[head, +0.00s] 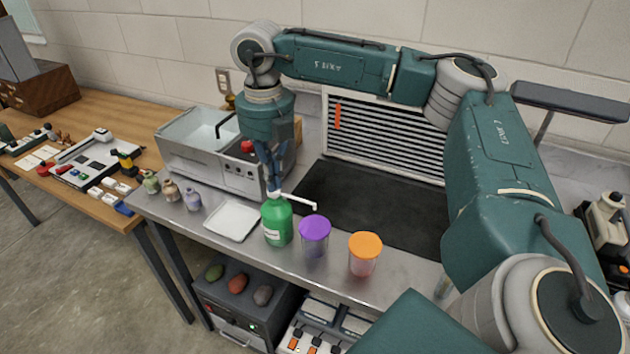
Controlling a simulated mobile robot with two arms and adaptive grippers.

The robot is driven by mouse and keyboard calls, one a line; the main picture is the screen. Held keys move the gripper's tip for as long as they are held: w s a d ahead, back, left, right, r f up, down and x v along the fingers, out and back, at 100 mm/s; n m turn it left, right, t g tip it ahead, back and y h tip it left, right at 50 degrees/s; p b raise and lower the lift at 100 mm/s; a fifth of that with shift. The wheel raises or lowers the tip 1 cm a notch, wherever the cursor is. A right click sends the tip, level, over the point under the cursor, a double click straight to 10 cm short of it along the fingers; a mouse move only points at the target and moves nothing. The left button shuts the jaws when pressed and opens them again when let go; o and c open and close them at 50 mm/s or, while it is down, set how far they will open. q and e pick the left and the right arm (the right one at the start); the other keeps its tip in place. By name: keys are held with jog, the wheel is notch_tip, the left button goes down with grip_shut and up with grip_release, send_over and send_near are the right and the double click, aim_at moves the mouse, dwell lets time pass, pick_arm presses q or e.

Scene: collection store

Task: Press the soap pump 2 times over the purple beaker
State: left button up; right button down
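The soap pump is a green bottle (277,222) with a pale label and a white pump head. It stands upright on the metal bench. Its white spout (299,201) points right and ends above the purple beaker (314,236), which stands just right of the bottle. My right gripper (274,187) points straight down with its fingers together, directly over the pump head. Its tips are at or just above the head; I cannot tell whether they touch. My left gripper is not in view.
An orange-topped beaker (364,253) stands right of the purple one. A white tray (232,221) lies left of the bottle, with several small bottles (192,200) beyond it. A dark mat (375,205) and a metal box (205,150) lie behind. The bench's front edge is close.

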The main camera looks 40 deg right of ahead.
jog(key=shift+s, duration=0.1)
jog(key=shift+r+p, duration=0.95)
jog(key=shift+r, duration=0.55)
notch_tip(320, 180, up, 6)
jog(key=p, duration=0.4)
